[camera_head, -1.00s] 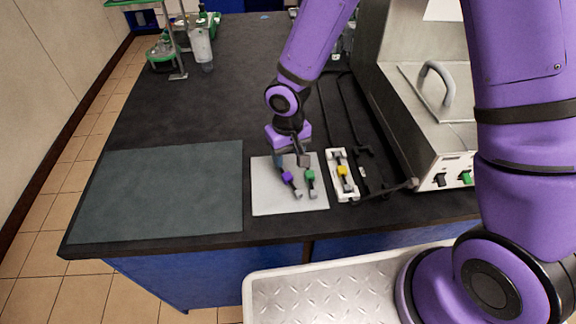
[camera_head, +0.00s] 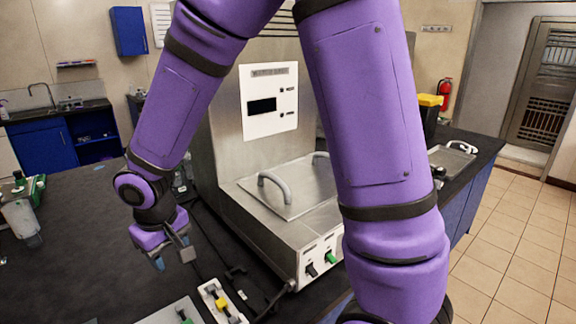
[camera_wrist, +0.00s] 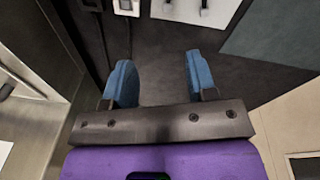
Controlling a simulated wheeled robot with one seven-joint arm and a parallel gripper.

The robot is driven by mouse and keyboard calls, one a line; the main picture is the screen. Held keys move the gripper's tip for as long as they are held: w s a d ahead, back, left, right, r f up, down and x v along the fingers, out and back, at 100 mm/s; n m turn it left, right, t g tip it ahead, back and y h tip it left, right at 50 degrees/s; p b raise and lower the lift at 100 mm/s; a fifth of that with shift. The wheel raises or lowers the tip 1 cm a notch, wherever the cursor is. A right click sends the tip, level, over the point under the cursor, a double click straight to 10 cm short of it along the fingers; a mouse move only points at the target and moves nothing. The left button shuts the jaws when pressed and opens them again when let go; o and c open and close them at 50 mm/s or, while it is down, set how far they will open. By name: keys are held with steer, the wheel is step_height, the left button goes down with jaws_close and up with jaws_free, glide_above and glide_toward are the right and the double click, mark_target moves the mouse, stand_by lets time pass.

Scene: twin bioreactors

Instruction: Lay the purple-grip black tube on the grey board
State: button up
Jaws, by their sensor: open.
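My gripper (camera_head: 172,259) is open and empty above the black bench, behind the pale pad (camera_head: 172,313) in the head view. In the wrist view its two blue fingers (camera_wrist: 161,80) stand apart with bare bench between them. The pale pad shows at the top of the wrist view (camera_wrist: 184,13), with the ends of two tubes on it. Their grip colours are cut off there, so I cannot tell which is the purple-grip black tube. A green-grip tube (camera_head: 183,316) shows at the head view's bottom edge. The dark grey board (camera_wrist: 275,38) lies at the wrist view's upper right.
A white holder (camera_head: 210,291) with a yellow-grip tube (camera_head: 221,303) stands right of the pad. Black cables lie beside it. A steel machine (camera_head: 285,228) with a lid handle stands close to the right. Open bench lies left of my gripper.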

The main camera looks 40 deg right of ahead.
steer(key=s+d+r+m+t, duration=0.1)
steer(key=s+d+r, duration=0.2)
steer(key=d+r, duration=0.3)
steer(key=s+d+r+m+t, duration=0.1)
steer(key=s+d+r, duration=0.35)
steer(key=r, duration=0.35)
steer(key=s+d+r+t, duration=0.1)
steer(key=s+d+r, duration=0.1)
steer(key=s, duration=0.3)
steer(key=s+d+r+m, duration=0.1)
steer(key=s+d+r, duration=0.2)
steer(key=s+r, duration=0.2)
steer(key=shift+s+d+t+y, duration=0.3)
steer(key=shift+s+d+t, duration=0.1)
steer(key=shift+s, duration=0.25)
